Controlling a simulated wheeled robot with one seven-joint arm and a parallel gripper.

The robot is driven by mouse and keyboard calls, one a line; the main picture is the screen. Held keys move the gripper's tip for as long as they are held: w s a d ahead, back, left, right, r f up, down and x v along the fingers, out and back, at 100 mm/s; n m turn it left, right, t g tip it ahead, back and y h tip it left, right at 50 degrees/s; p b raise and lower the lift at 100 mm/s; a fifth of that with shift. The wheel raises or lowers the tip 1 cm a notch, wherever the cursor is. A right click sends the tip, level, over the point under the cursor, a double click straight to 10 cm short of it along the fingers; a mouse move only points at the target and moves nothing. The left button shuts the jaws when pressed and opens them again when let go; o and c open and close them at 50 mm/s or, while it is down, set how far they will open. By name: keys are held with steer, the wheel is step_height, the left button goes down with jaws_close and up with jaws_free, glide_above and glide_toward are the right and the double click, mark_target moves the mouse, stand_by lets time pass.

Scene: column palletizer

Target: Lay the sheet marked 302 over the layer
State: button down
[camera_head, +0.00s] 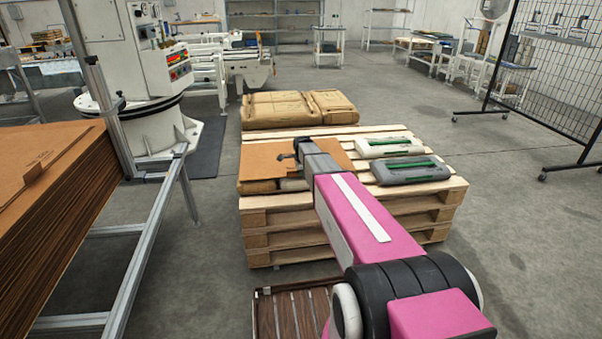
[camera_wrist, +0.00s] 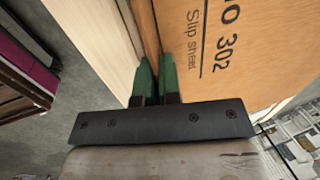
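The brown sheet marked 302 (camera_head: 262,158) lies over the front left part of the pallet load in the head view, with a sack partly showing under its front edge. Its printed face, reading "302" and "Slip sheet", fills the upper right of the wrist view (camera_wrist: 240,75). My gripper (camera_head: 290,157) is at the sheet, partly hidden by my arm. In the wrist view its green fingers (camera_wrist: 158,78) are close together with a thin brown edge of the sheet between them.
The wooden pallet stack (camera_head: 300,240) stands on open floor. Brown sacks (camera_head: 290,108) lie at its back. A tall pile of brown sheets (camera_head: 45,235) and a metal frame (camera_head: 150,235) stand at left. A mesh screen (camera_head: 550,70) stands at right.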

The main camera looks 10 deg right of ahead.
steer(key=shift+f, duration=0.5)
stand_by(0.3)
steer(key=c, duration=1.2)
jaws_free()
steer(key=v, duration=1)
steer(key=s+f+n+g, duration=0.1)
steer(key=s+f+n, duration=0.1)
steer(key=s+n, duration=0.4)
steer(key=s+f+n+g, duration=0.1)
steer(key=s+n, duration=0.5)
steer(key=s, duration=1.1)
steer(key=s+f+n, duration=0.4)
steer(key=s+n, duration=0.2)
steer(key=s, duration=0.5)
steer(key=shift+s+a+g, duration=0.2)
steer(key=shift+s+g, duration=0.15)
steer(key=shift+g, duration=0.05)
